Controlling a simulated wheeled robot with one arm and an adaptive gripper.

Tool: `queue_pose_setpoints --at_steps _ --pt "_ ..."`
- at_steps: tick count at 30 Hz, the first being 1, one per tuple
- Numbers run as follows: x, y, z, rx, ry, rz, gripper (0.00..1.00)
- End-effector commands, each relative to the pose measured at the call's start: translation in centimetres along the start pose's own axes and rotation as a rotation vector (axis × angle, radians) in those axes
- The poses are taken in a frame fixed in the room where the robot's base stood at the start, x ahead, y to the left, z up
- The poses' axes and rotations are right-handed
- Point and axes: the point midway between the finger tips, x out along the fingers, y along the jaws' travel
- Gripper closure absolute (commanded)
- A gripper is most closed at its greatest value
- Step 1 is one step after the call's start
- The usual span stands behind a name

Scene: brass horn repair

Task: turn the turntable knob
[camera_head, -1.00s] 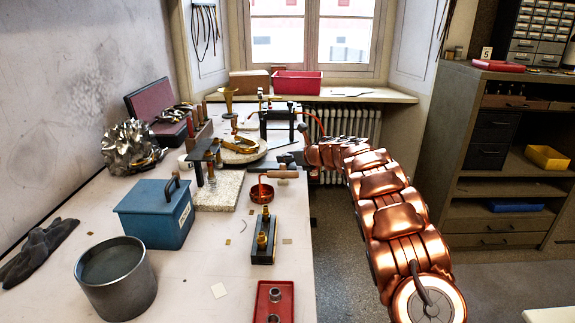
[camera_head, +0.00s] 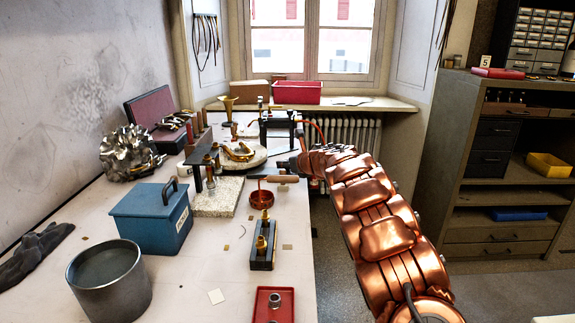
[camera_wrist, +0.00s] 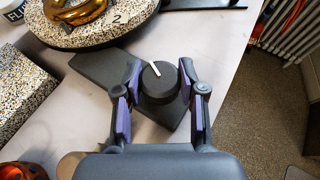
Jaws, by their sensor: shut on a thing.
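The turntable knob (camera_wrist: 158,88) is a dark round cap with a white pointer line, on a flat dark plate beside the turntable. In the wrist view the pointer slants to the upper left. My gripper (camera_wrist: 160,79) has its purple-padded fingers on both sides of the knob and is shut on it. The turntable (camera_wrist: 108,33) has a speckled top, a dark rim and a number 2. A shiny brass piece (camera_wrist: 72,11) lies on it. In the head view the turntable (camera_head: 256,158) is at the bench's far right edge; the knob is hard to make out there.
A granite block (camera_head: 228,190) and a copper pan (camera_head: 262,198) stand nearer on the bench (camera_head: 190,280). A blue box (camera_head: 148,222) and a metal pot (camera_head: 110,285) are to the left. A radiator (camera_head: 352,133) is beyond; open floor lies right of the bench.

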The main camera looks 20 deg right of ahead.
Motion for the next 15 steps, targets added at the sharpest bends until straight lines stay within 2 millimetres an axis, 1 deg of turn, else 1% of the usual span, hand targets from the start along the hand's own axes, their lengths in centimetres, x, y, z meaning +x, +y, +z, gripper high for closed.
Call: queue_pose_setpoints --at_steps 4,5,12,15 --pt "-0.04 -0.03 0.16 0.001 -0.003 -0.001 0.95" --pt "-0.04 -0.03 0.16 0.001 -0.003 -0.001 0.59" --pt "-0.02 -0.02 0.11 0.0 -0.002 0.0 0.34" --pt "-0.01 -0.01 0.08 0.0 -0.001 0.0 0.34"
